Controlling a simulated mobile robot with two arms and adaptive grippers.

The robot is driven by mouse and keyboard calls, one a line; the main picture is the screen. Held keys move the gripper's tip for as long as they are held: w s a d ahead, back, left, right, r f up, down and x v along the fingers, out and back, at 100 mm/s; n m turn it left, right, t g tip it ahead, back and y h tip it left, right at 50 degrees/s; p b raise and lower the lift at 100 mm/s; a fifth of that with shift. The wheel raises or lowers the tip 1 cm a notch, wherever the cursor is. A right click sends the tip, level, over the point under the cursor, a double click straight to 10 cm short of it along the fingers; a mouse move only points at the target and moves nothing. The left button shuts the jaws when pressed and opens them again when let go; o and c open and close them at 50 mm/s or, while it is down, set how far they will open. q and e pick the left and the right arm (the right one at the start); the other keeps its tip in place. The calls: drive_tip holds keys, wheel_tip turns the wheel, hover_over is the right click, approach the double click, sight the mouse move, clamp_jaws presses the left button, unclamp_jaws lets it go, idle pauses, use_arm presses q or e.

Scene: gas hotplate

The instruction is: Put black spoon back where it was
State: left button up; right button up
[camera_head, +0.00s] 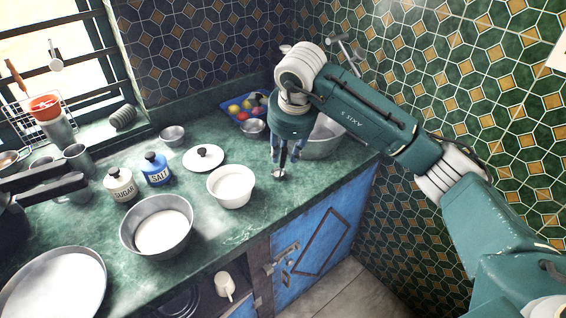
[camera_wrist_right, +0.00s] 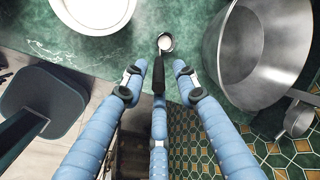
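The black spoon (camera_head: 279,174) hangs nearly upright under my right gripper (camera_head: 284,153), above the counter near its front edge. Its dark handle is between the blue fingers. The right wrist view shows the spoon (camera_wrist_right: 164,43) with its round bowl away from the camera and its handle among the three fingers of my gripper (camera_wrist_right: 160,72). The fingers are closed in around the handle, though side gaps show near the tips. Whether the bowl touches the counter is not clear. My left gripper is not in view.
A white bowl (camera_head: 231,188) stands left of the spoon, and a metal pot (camera_head: 322,142) stands to its right. A blue tray (camera_head: 238,106) with colourful round items is behind. Sugar (camera_head: 119,185) and salt (camera_head: 157,172) jars stand left. Bare counter (camera_head: 262,207) lies in front.

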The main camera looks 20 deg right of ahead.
drive_tip(key=shift+v, duration=2.2)
